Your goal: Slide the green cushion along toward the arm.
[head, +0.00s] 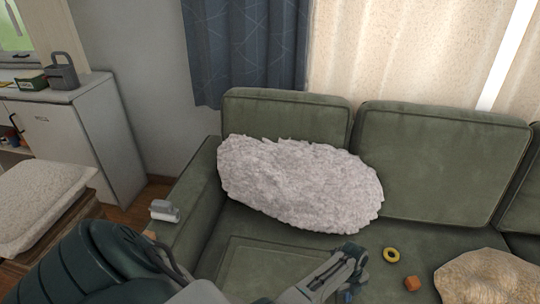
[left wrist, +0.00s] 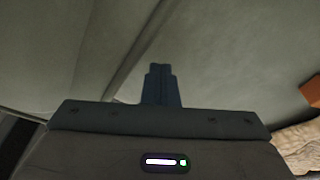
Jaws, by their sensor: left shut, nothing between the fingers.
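A flat green square (head: 262,257), like a thin cushion, lies on the sofa seat near the left sofa arm (head: 192,195). Two upright green back cushions (head: 287,112) (head: 440,165) stand behind the seat. I cannot tell from the frames which green piece is the task's cushion. My left gripper (head: 354,256) is shut and empty, low over the seat, to the right of the flat square. In the left wrist view its shut fingers (left wrist: 161,75) point at green fabric with a seam. My right gripper is not in view.
A fluffy pale cushion (head: 300,183) leans against the left back cushion. A yellow ring (head: 391,255), an orange block (head: 412,283) and a tan furry piece (head: 488,277) lie on the seat to the right. A grey-white object (head: 165,211) rests on the sofa arm.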

